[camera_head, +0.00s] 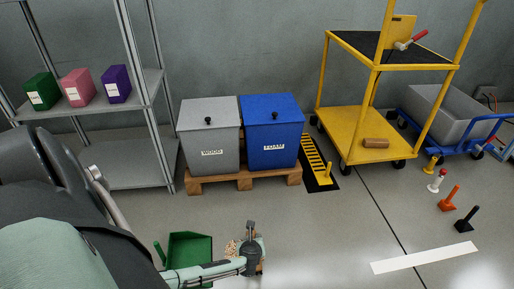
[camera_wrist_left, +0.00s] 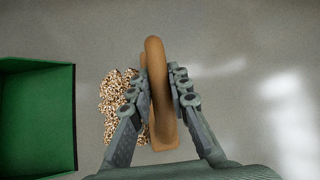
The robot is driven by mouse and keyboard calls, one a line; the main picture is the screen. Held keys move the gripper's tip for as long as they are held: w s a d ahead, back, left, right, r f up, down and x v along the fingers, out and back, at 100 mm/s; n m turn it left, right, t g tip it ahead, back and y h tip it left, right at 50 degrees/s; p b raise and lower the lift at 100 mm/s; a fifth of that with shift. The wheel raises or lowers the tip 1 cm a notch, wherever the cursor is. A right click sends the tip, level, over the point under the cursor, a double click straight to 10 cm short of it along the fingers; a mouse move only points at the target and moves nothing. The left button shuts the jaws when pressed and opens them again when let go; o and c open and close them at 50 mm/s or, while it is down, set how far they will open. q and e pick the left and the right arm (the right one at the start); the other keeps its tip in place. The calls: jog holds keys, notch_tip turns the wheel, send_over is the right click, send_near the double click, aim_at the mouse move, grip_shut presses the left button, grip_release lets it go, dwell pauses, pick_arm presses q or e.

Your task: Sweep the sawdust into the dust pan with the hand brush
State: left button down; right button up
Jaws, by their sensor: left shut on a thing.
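A green dust pan (camera_head: 190,246) lies on the floor, left of my left gripper (camera_head: 252,262). In the left wrist view the dust pan (camera_wrist_left: 38,115) shows at the left edge, its open side facing the sawdust. The sawdust (camera_wrist_left: 112,98) is a small speckled pile on the floor between pan and brush; it also shows in the head view (camera_head: 231,248). My left gripper (camera_wrist_left: 160,100) is shut on the brown wooden hand brush (camera_wrist_left: 158,85), just right of the pile. The brush's bristles are hidden below its body. My right gripper is not in view.
A grey wood bin (camera_head: 209,130) and a blue foam bin (camera_head: 272,125) stand on a wooden pallet (camera_head: 245,180) behind. A metal shelf (camera_head: 125,170) is at the left, a yellow cart (camera_head: 355,118) at the right. The floor right of the brush is clear.

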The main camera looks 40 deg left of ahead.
pick_arm(q)
jog(key=shift+s+a, duration=0.1)
jog(key=shift+s+a+r+p, duration=0.1)
jog(key=shift+s+a+p, duration=0.25)
jog(key=shift+s+a, duration=0.25)
jog(key=shift+d, duration=0.1)
jog(key=shift+s, duration=0.15)
jog(key=shift+s+a, duration=0.65)
jog(key=shift+s, duration=0.15)
jog(key=shift+s+a+f, duration=0.2)
jog(key=shift+s+a, duration=0.4)
jog(key=shift+s, duration=0.2)
